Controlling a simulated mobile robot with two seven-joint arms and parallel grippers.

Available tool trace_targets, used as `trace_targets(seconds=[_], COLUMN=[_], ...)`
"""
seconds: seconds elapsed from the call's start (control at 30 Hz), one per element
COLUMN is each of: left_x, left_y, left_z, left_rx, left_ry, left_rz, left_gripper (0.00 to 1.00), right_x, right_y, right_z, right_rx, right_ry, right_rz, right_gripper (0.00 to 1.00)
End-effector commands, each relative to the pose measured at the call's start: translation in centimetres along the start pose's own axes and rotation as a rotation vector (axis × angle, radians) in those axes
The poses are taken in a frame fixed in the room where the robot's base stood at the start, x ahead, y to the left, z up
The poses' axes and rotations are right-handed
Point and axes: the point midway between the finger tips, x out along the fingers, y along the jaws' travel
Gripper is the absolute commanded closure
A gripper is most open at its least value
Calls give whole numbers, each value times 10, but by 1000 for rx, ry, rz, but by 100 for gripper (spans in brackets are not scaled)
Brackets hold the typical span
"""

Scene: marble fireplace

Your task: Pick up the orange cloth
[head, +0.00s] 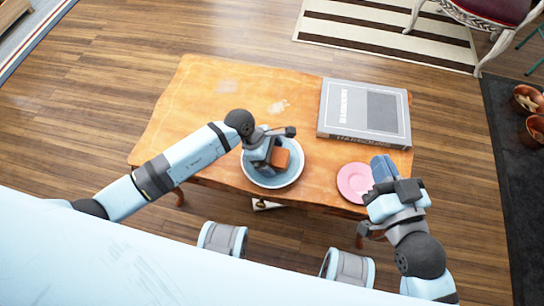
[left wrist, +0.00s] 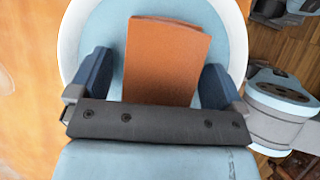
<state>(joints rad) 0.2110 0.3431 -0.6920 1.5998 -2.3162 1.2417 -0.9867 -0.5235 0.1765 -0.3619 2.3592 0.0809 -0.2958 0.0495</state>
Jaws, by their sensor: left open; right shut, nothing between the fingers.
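The orange cloth (head: 281,158) is a folded block lying in a blue bowl with a white rim (head: 292,178) at the table's front edge. In the left wrist view the cloth (left wrist: 165,58) sits between the two fingers of my left gripper (left wrist: 158,82), with gaps on both sides. My left gripper (head: 266,158) is open and low over the bowl, partly hiding the cloth in the head view. My right gripper (head: 378,202) is shut and empty, near the pink plate at the front right.
The wooden table (head: 200,110) also holds a large grey book (head: 365,112) at the back right and a pink plate (head: 352,182) at the front right. The table's left half is clear. A striped rug (head: 385,30) and a chair (head: 490,15) are behind it.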

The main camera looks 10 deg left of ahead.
Motion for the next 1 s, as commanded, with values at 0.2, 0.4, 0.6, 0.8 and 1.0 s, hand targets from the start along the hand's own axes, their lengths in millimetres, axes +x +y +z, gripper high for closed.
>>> trace_targets(seconds=[0.2,0.4,0.6,0.8,1.0], left_x=[0,0,0,-2,-19], left_y=[0,0,0,0,1], left_z=[0,0,0,2,11], left_rx=[0,0,0,-1,3], left_ry=[0,-1,-1,-2,-1], left_rz=[0,0,0,0,2], left_gripper=[4,48,57,58,58], right_x=[0,0,0,0,-1], right_y=[0,0,1,0,0], right_z=[0,0,0,-1,-7], right_rx=[0,0,0,0,-6], right_ry=[0,0,0,-1,-11], right_rz=[1,2,2,2,5], right_gripper=[100,100,100,100,100])
